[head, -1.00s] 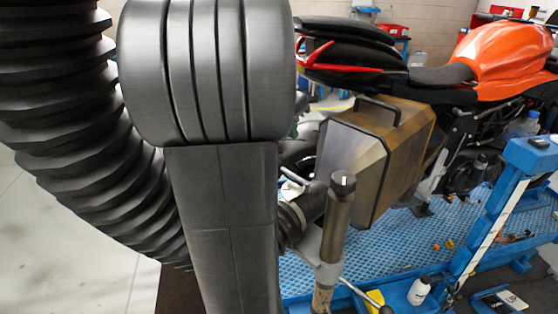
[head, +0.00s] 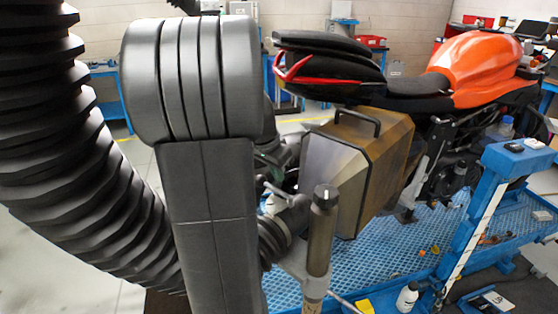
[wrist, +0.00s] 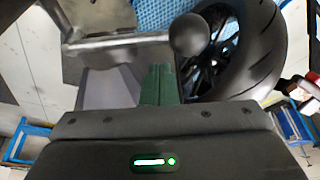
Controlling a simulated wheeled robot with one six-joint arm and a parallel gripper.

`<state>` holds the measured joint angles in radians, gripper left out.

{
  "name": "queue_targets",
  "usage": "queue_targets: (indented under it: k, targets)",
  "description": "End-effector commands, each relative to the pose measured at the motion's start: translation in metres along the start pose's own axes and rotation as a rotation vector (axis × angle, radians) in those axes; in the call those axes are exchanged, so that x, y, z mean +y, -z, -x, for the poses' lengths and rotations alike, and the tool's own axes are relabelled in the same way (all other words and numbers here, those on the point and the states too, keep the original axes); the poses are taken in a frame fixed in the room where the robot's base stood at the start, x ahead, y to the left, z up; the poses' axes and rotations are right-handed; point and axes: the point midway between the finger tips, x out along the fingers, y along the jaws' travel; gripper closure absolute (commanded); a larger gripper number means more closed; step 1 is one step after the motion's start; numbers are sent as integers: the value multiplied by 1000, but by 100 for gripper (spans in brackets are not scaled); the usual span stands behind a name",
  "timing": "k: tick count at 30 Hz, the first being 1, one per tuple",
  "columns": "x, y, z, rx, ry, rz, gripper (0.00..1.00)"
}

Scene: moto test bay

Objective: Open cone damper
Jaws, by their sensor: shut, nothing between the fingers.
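A metal lever (wrist: 125,40) with a dark ball knob (wrist: 190,35) crosses the top of the wrist view. Its other end joins a round hub at the left. In the head view, a small grey lever (head: 276,191) shows beside the dark hose end (head: 272,240), close behind my arm; I take it for the damper lever. My gripper (wrist: 158,72) is shut and empty, its green finger part just below the lever and knob in the wrist view. I cannot tell whether it touches the lever. My arm hides most of the gripper and the duct in the head view.
A thick black ribbed hose (head: 80,170) hangs at the left. An upright metal post (head: 321,240) stands close right of my arm, before a boxy brown case (head: 365,165) on the orange motorcycle (head: 475,65). A blue lift (head: 380,260) lies below. The wheel (wrist: 240,45) is near the knob.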

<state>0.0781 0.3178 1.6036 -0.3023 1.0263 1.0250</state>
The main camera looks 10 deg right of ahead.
Motion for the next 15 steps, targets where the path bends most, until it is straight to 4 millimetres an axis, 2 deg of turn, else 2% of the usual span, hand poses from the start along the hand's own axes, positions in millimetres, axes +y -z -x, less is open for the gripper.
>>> queue_targets:
  k: [6, 15]
  targets:
    - [0, -18, 8, 0, 0, 1, 100]
    - [0, -20, 8, 0, -1, -1, 100]
